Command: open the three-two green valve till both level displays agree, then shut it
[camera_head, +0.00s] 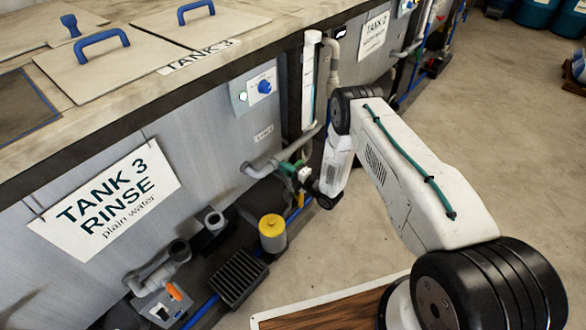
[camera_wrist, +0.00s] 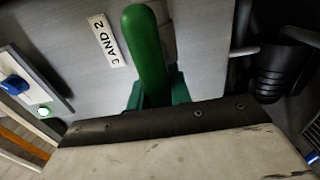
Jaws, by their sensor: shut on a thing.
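The three-two green valve (camera_head: 290,167) is on the grey pipe between tank 3 and tank 2, low by the tank wall. In the wrist view its green handle (camera_wrist: 147,45) stands up close beyond my gripper, beside a label reading "3 AND 2" (camera_wrist: 103,40). My gripper (camera_head: 304,174) is at the valve and shut on its green handle. In the wrist view a wide dark-edged pale part hides the grip itself and the lower valve. A small dark display (camera_head: 341,32) shows near tank 2, its figure unreadable. I cannot make out a tank 3 level reading.
A control plate with a blue knob and green light (camera_head: 263,87) is on tank 3's wall. A white upright tube (camera_head: 310,80) stands behind the valve. A yellow-topped canister (camera_head: 272,232) and a black grate (camera_head: 240,278) lie along the tank foot.

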